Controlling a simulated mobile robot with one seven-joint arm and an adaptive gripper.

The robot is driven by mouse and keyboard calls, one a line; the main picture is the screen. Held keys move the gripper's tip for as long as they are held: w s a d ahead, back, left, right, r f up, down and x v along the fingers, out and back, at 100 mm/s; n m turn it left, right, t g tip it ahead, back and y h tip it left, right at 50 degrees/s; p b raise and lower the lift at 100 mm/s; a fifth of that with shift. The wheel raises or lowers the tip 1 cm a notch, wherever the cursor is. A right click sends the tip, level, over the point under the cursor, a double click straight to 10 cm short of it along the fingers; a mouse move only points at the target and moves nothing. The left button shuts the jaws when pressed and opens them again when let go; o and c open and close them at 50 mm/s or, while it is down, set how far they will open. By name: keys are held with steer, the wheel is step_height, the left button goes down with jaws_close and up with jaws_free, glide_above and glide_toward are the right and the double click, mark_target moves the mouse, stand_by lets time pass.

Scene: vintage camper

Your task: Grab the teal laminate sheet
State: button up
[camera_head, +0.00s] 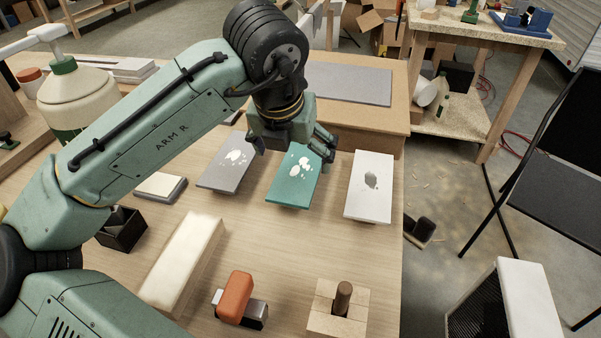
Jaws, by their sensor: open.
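The teal laminate sheet (291,188) lies on the wooden table between a grey sheet and a white sheet. It has white splotches on its upper part. My gripper (293,155) is open, over the far end of the teal sheet, with a finger towards each side. The gripper and wrist hide part of the sheet's far end. I cannot tell the height of the fingertips above the sheet or whether they touch it.
A grey sheet (227,165) lies left of the teal one and a white sheet (369,190) lies right. Nearer are a long pale block (182,262), an orange-handled tool (236,297) and a wooden block with a peg (338,312). A large bottle (78,98) stands at left.

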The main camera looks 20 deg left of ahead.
mark_target(300, 169)
steer(key=b+x, duration=0.5)
steer(key=shift+w+f, duration=0.2)
steer(key=shift+w, duration=0.25)
steer(key=shift+d+r, duration=0.1)
steer(key=c, duration=1.3)
